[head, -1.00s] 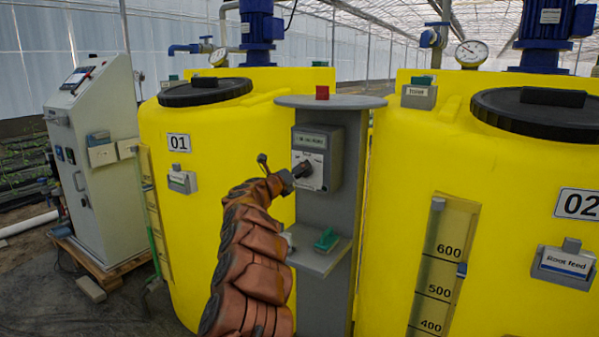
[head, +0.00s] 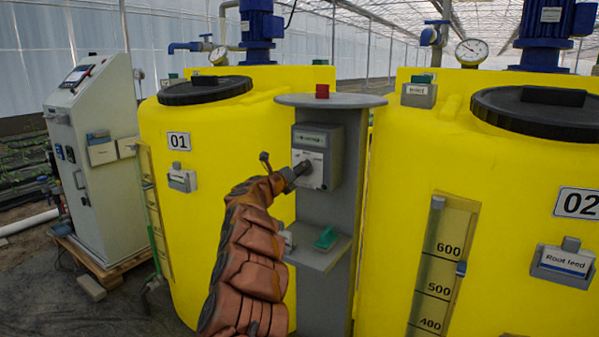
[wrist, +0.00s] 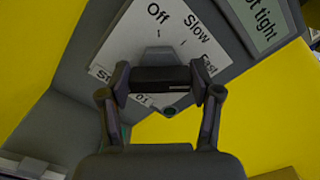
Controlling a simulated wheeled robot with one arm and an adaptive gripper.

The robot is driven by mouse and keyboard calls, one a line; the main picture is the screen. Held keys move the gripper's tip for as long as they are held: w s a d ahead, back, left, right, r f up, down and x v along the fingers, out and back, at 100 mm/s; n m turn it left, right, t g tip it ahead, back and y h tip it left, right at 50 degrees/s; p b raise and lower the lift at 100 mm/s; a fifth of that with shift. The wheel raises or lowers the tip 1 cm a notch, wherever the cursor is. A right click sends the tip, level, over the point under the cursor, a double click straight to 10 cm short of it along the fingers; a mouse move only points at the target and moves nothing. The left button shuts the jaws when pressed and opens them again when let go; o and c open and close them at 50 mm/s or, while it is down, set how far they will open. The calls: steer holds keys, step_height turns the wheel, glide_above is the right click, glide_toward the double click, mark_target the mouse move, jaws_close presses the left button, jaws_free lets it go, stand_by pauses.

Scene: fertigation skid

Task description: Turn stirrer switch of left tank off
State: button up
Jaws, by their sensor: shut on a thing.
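The stirrer switch is a grey box (head: 318,143) with a white dial plate (head: 317,172) on the post between the tanks. In the wrist view the dial plate (wrist: 175,35) reads "Off", "Slow" and a partly hidden "Fast", with "01" at its lower edge. My gripper (wrist: 160,84) is shut on the dark switch knob (wrist: 160,76), one finger on each side. A grey tab above the knob faces the marks near "Off" and "Slow"; its exact setting is unclear. In the head view my gripper (head: 292,175) reaches the dial from the lower left. The left tank (head: 200,215) is marked 01.
A small shelf (head: 318,257) with a green-topped item sticks out below the switch. A red button (head: 322,91) sits on the post's top plate (head: 350,101). The right tank (head: 400,210), marked 02, stands close by. A grey control cabinet (head: 98,170) stands at far left.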

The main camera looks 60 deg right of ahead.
steer(key=c, duration=0.3)
steer(key=shift+c, duration=0.2)
steer(key=shift+r+n+p, duration=0.1)
steer(key=shift+n+p, duration=0.2)
steer(key=n+p, duration=0.2)
steer(key=shift+r+n, duration=0.1)
steer(key=shift+n, duration=0.2)
steer(key=n+p, duration=0.5)
steer(key=shift+w, duration=0.1)
steer(key=n+p, duration=0.6)
steer(key=shift+f+n, duration=0.25)
steer(key=shift+n, duration=0.05)
steer(key=shift+f+n+p, duration=0.25)
steer(key=shift+n+p, duration=1.05)
steer(key=shift+n, duration=0.3)
steer(key=shift+f, duration=0.1)
